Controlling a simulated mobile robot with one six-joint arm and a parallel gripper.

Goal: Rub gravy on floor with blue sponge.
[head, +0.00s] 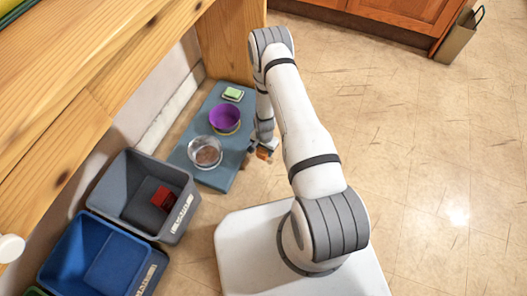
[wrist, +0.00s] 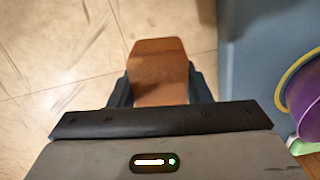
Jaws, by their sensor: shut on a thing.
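My gripper (head: 262,150) is low beside the right edge of a blue low platform. It is shut on an orange-brown block (wrist: 158,68), which sticks out between the fingers in the wrist view. In the head view the block (head: 264,154) is small and partly hidden by the gripper. I see no blue sponge. I cannot make out gravy on the floor (head: 400,150); a clear bowl (head: 205,152) with something brown in it stands on the platform.
The blue platform (head: 185,162) also holds a purple bowl (head: 226,117) and a green-and-white block (head: 233,94). A grey bin (head: 125,185) with a red thing and a blue bin (head: 85,245) stand at left, below a wooden top (head: 90,90). Open floor lies right.

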